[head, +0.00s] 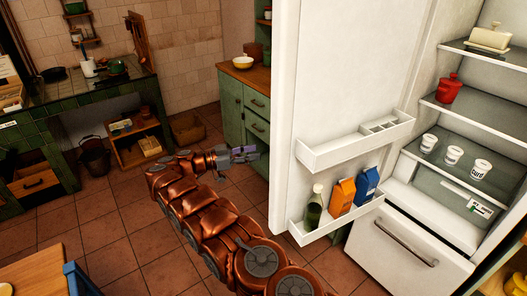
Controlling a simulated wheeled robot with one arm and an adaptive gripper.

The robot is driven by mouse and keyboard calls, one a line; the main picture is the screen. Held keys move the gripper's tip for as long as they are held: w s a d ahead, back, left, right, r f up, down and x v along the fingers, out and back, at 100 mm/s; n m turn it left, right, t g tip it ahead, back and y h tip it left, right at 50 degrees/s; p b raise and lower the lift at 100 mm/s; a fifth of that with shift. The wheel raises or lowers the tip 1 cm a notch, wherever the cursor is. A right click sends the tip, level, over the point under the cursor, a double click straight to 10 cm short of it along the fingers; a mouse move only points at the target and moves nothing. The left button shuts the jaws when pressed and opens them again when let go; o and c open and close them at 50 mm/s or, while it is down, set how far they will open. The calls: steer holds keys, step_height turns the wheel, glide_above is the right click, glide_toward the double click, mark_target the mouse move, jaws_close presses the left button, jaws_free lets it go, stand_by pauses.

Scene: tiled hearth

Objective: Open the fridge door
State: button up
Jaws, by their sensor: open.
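The fridge door (325,68) stands wide open, swung out to the left of the fridge. Its inner side faces me, with two white door shelves (356,143). The lower one holds a green bottle (313,208), an orange carton (342,197) and a blue carton (367,184). The fridge interior (452,150) shows at the right. My gripper (250,154) is open and empty, to the left of the door's free edge. I see no contact with the door. The door's outer face and any handle on it are hidden.
A white drawer (404,254) is below. A green cabinet (243,110) stands behind my gripper. A wooden table (35,275) is at the lower left. The tiled floor (115,235) is clear left of my arm.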

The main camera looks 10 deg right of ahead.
steer(key=shift+s+a, duration=0.15)
steer(key=shift+a, duration=1.3)
